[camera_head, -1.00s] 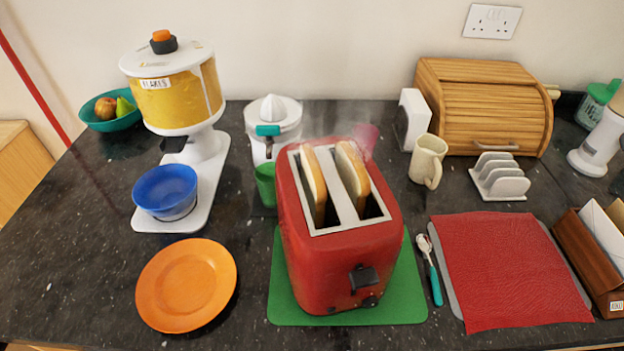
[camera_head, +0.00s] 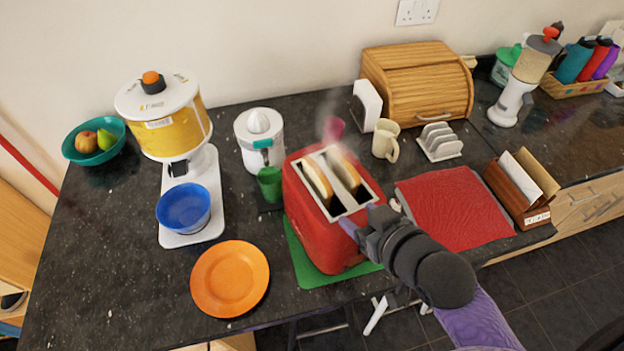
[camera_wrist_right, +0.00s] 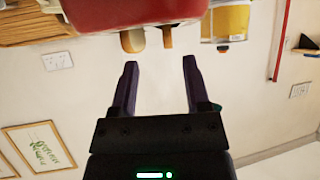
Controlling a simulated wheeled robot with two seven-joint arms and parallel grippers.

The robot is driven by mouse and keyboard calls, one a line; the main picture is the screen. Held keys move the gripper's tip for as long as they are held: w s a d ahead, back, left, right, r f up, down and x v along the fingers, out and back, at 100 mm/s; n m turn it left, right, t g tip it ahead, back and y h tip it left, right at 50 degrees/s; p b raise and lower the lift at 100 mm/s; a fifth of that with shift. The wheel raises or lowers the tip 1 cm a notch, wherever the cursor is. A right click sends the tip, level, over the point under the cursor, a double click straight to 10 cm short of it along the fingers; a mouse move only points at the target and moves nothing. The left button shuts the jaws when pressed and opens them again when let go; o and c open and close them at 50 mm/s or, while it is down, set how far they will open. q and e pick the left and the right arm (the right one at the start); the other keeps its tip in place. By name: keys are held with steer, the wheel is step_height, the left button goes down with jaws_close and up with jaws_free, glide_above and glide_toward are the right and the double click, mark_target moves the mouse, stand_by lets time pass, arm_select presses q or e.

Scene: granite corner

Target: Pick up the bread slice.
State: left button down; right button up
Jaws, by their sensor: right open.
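Two bread slices stand upright in the slots of the red toaster (camera_head: 318,237), their tops sticking out: the left slice (camera_head: 318,180) and the right slice (camera_head: 346,170). Faint steam rises above them. My right gripper (camera_head: 350,226) is at the toaster's front right side, below the level of the slices and apart from them. In the right wrist view, which looks upside down, the open, empty jaws (camera_wrist_right: 160,75) point toward the toaster (camera_wrist_right: 135,12), with the slice ends (camera_wrist_right: 132,41) and (camera_wrist_right: 168,36) beyond the fingertips. My left gripper is out of view.
The toaster stands on a green mat (camera_head: 303,272). An orange plate (camera_head: 230,278) lies to its left, with a green cup (camera_head: 270,184) and juicer (camera_head: 258,135) behind left. A toast rack (camera_head: 439,142), mug (camera_head: 385,142) and red cloth (camera_head: 455,208) are to the right.

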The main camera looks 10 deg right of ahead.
mark_target(326, 182)
steer(key=shift+w+a+r+t+y, duration=0.15)
steer(key=shift+w+r+t, duration=0.2)
steer(key=shift+w+r, duration=0.15)
steer(key=shift+w+a+r+t+y, duration=0.15)
steer(key=shift+w+r+t, duration=0.2)
steer(key=shift+w, duration=0.2)
steer(key=x, duration=0.4)
steer(key=b+x, duration=0.1)
steer(key=x, duration=0.4)
steer(key=shift+s+a, duration=0.1)
steer(key=shift+a, duration=0.1)
steer(key=shift+s, duration=0.1)
steer(key=shift+c, duration=0.4)
jaws_close()
